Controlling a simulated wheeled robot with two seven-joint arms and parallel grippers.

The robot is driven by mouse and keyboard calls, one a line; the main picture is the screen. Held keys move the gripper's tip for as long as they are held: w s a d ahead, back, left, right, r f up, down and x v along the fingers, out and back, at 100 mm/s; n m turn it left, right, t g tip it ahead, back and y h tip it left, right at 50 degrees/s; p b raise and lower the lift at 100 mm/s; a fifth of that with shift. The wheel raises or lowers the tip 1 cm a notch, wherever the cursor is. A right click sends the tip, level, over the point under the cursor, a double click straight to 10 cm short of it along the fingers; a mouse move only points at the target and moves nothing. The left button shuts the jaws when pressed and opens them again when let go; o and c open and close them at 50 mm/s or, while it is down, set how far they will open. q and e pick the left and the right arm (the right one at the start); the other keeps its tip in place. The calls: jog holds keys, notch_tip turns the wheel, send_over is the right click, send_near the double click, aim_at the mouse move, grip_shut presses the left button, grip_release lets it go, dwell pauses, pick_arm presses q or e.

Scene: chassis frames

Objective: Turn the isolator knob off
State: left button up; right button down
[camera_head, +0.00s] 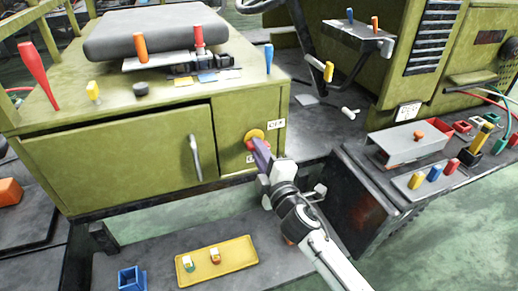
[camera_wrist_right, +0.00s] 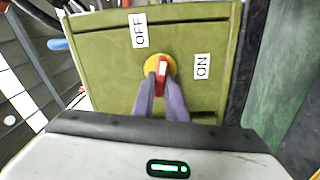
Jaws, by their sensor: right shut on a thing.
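The isolator knob (camera_wrist_right: 162,75) has a red handle with a pale mark, on a round yellow base. It sits on the green cabinet front and also shows in the head view (camera_head: 254,136). My right gripper (camera_wrist_right: 160,80) has its purple fingers shut on the red handle, one on each side. In the wrist view, the OFF label (camera_wrist_right: 139,30) is up and left of the knob and the ON label (camera_wrist_right: 202,67) is to its right. The handle stands nearly upright in that view, between the two label directions. My left gripper is not in view.
The cabinet door (camera_head: 120,160) with a grey handle (camera_head: 195,157) is left of the knob. Below are a yellow tray (camera_head: 240,265) with small parts and a blue bin (camera_head: 131,279). A grey box (camera_head: 405,143) and a plate with coloured pegs stand at right.

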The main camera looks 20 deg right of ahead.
jog(key=shift+f+n, duration=0.1)
jog(key=shift+n, duration=1.1)
jog(key=c, duration=1.8)
grip_release()
jog(key=shift+o, duration=0.2)
jog(key=s, duration=1)
jog(key=shift+s+d, duration=0.2)
jog(key=shift+f, duration=0.1)
